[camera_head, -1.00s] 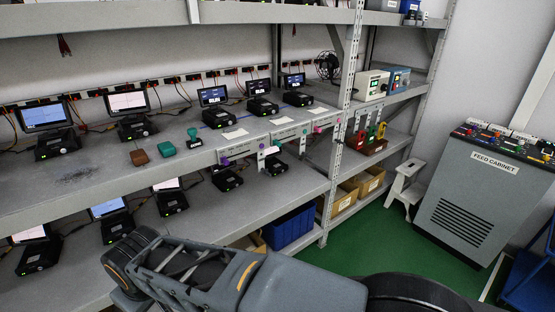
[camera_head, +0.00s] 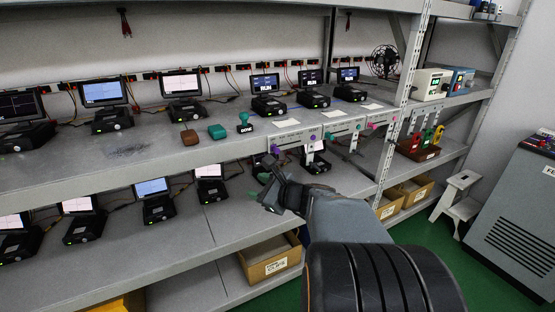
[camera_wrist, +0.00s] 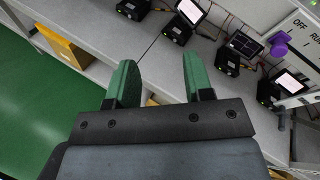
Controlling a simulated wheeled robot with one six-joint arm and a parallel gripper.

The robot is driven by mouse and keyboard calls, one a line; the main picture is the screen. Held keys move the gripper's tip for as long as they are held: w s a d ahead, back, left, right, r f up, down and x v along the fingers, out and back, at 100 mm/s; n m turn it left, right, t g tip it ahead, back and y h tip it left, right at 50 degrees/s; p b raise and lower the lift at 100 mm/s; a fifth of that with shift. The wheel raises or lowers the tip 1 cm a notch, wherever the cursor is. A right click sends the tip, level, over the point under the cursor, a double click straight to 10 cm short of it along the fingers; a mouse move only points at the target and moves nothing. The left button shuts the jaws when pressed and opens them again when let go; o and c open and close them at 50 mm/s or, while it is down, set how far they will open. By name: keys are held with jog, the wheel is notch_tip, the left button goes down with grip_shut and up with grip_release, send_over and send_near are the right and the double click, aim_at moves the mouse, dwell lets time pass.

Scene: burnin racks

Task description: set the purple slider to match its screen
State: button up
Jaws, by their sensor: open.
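The purple slider (camera_head: 276,149) is a small knob on the left panel (camera_head: 298,138) along the upper shelf's front edge. It also shows at the right of the wrist view (camera_wrist: 281,49), beside OFF and RUN lettering. A small screen (camera_head: 264,82) on a black device stands behind that panel; its text is too small to read. My gripper (camera_head: 264,194) is below the purple slider in the head view, apart from it. In the wrist view its green fingers (camera_wrist: 158,66) are spread with nothing between them, and the slider is off to their right.
A brown block (camera_head: 189,138), teal block (camera_head: 217,131) and teal stamp (camera_head: 244,122) stand on the upper shelf. The lower shelf (camera_head: 205,240) holds several screen devices near my gripper.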

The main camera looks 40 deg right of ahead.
aim_at(278, 152)
jog(key=d+m+t+h+b, duration=0.1)
jog(key=d+m+t+h, duration=0.2)
jog(key=d+m+h, duration=0.55)
jog(key=shift+m+y, duration=0.75)
jog(key=shift+y, duration=0.1)
jog(key=w+d, duration=0.2)
jog(key=w, duration=0.1)
jog(key=w+d, duration=0.1)
jog(key=w, duration=0.3)
jog(key=w+d+r, duration=0.1)
jog(key=w+d, duration=0.1)
jog(key=w, duration=0.2)
jog(key=shift+w+d+p, duration=0.1)
jog(key=shift+d+p, duration=0.25)
jog(key=shift+p, duration=0.05)
jog(key=shift+w, duration=0.7)
jog(key=shift+c, duration=0.5)
grip_shut()
